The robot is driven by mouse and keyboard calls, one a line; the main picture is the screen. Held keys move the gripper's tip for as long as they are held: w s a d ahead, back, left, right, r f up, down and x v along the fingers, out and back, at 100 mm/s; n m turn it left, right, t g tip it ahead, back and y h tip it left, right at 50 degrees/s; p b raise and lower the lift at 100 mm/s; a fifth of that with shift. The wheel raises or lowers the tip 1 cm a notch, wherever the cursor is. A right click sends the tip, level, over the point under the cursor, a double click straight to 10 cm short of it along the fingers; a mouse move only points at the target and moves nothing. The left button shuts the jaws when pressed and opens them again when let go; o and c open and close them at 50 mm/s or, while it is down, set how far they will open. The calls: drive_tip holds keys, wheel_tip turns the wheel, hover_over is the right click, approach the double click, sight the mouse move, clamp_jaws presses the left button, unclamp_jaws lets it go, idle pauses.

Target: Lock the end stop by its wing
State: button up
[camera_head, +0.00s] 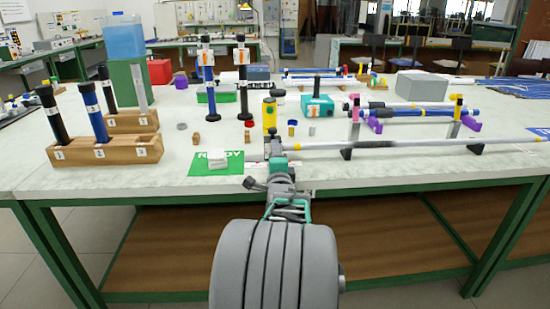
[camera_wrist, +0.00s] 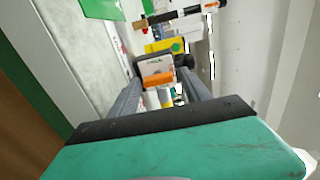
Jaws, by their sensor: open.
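In the wrist view, a white block with an orange bar (camera_wrist: 158,80) across its face, which looks like the end stop with its wing, sits between the fingers of my gripper (camera_wrist: 160,70). The fingers are open, one on each side of it; I cannot tell whether either touches it. A yellow part (camera_wrist: 165,46) and a dark round knob (camera_wrist: 186,61) are just beyond. In the head view my gripper (camera_head: 276,150) is at the table's front edge, by the left end of a long grey rod (camera_head: 400,145). The arm hides much of the end stop there.
A green card (camera_head: 205,168) bearing a white block lies left of my gripper. A yellow cylinder (camera_head: 269,117) stands behind it. A wooden rack (camera_head: 130,150) with upright rods is at far left. Black supports (camera_head: 346,153) carry the grey rod. Colored rod holders (camera_head: 372,124) stand behind.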

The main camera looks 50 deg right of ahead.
drive_tip(key=shift+f, duration=0.25)
drive_tip(key=n, duration=0.4)
drive_tip(key=n+p, duration=0.1)
drive_tip(key=n, duration=0.4)
drive_tip(key=shift+r, duration=0.2)
drive_tip(key=n+p, duration=0.1)
drive_tip(key=n, duration=0.4)
drive_tip(key=shift+r, duration=0.2)
drive_tip(key=n+p, duration=0.1)
drive_tip(key=n, duration=0.2)
drive_tip(key=shift+w+a+p, duration=0.1)
drive_tip(key=shift+p, duration=0.25)
drive_tip(key=s+a+n, duration=0.1)
drive_tip(key=s+a, duration=0.4)
drive_tip(key=w+a+r+n+y+p, duration=0.35)
drive_tip(key=w+a+y+p, duration=0.45)
drive_tip(key=a, duration=0.5)
drive_tip(key=w+a+r+n+g+y+p, duration=0.1)
drive_tip(key=a+p, duration=0.5)
drive_tip(key=a, duration=0.8)
drive_tip(key=shift+w+a+r+n+g+y, duration=0.2)
drive_tip(key=shift+a+r+n+g+y, duration=0.25)
drive_tip(key=shift+n+g+y, duration=0.55)
